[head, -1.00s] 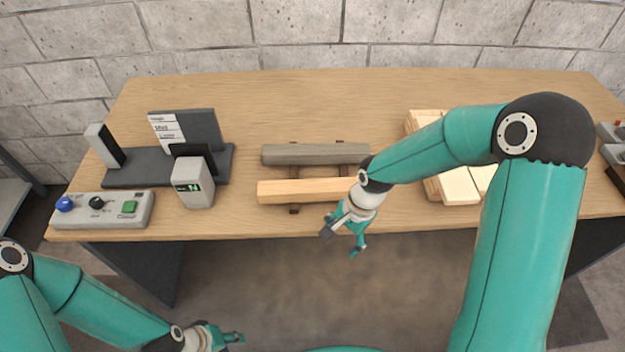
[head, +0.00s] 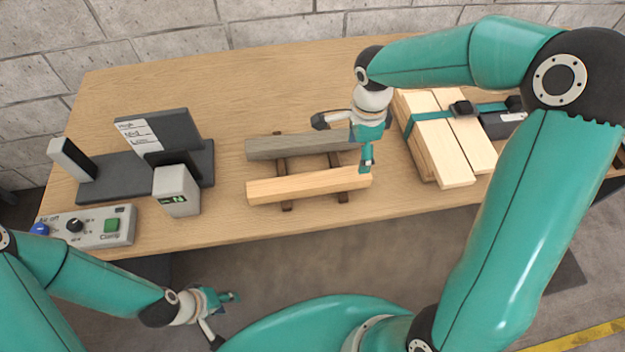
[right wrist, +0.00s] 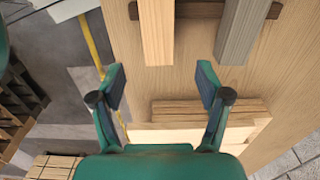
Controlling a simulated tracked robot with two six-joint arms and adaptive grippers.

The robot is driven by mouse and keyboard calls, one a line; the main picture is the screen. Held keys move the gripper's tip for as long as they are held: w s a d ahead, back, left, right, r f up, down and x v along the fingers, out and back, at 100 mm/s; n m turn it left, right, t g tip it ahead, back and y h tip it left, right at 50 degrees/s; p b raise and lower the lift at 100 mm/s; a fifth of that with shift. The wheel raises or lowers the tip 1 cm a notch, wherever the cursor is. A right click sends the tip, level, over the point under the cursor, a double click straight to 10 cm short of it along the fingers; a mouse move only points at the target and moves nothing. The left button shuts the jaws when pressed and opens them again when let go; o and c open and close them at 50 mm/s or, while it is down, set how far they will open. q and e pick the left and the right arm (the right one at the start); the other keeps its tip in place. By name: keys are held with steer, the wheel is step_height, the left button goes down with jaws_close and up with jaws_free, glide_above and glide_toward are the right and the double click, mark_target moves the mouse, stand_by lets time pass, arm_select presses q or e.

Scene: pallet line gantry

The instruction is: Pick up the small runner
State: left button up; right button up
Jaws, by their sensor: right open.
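Two long bars lie side by side across dark crosspieces on the table: a pale wood runner (head: 300,187) in front and a grey weathered runner (head: 290,147) behind. I cannot tell by size which is the small one. My right gripper (head: 345,146) is open and empty above their right ends, its fingers hiding part of the grey one. In the right wrist view, the pale runner (right wrist: 157,30) shows ahead between the open fingertips (right wrist: 160,78), and the grey runner (right wrist: 238,30) lies right of them. My left gripper (head: 225,318) is open and empty, low in front of the table.
A strapped stack of pale boards (head: 440,145) stands to the right of the runners. On the left are a control box with knobs (head: 95,228), a small display unit (head: 177,190) and a dark stand with a label card (head: 165,135). The table's back middle is clear.

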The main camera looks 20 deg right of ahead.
mark_target(353, 174)
step_height(353, 174, down, 4)
steer(key=shift+f, duration=0.25)
steer(key=f, duration=0.1)
steer(key=f+p, duration=0.1)
steer(key=f, duration=0.2)
steer(key=shift+s+a+f+p, duration=0.25)
steer(key=shift+a+f+p, duration=0.05)
steer(key=shift+p, duration=0.1)
steer(key=shift+f, duration=0.35)
steer(key=shift+c, duration=0.2)
steer(key=c, duration=1.4)
steer(key=shift+w+r, duration=0.1)
jaws_close()
